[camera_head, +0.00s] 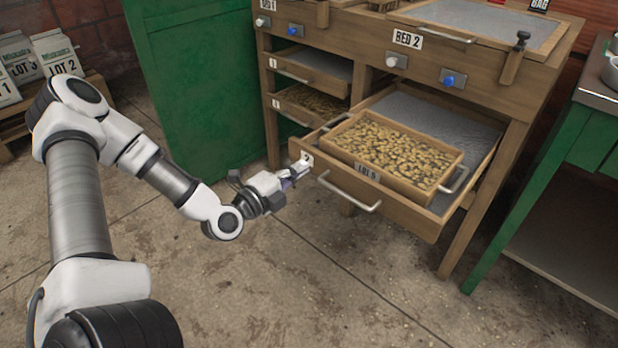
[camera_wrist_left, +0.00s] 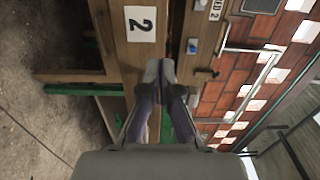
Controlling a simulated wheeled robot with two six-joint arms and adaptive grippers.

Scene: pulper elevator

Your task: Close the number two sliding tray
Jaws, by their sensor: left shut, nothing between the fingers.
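The number two sliding tray (camera_head: 399,211) is pulled out of the wooden bench under the BED 2 panel. A smaller wooden box of beans labelled LOT 5 (camera_head: 385,165) sits inside it. My left gripper (camera_head: 302,170) is shut and empty at the left end of the tray's front board, close to its number 2 label. In the left wrist view the fingertips (camera_wrist_left: 160,68) are together in front of the wooden front, beside the label 2 (camera_wrist_left: 140,24). I cannot tell whether they touch the wood. My right gripper is not in view.
Two narrower trays (camera_head: 311,103) are in the bench's left bay. A green cabinet (camera_head: 200,90) stands left of the bench and a green-framed table (camera_head: 560,150) stands to the right. The concrete floor (camera_head: 330,300) in front is clear. Labelled sacks (camera_head: 50,55) stand at the far left.

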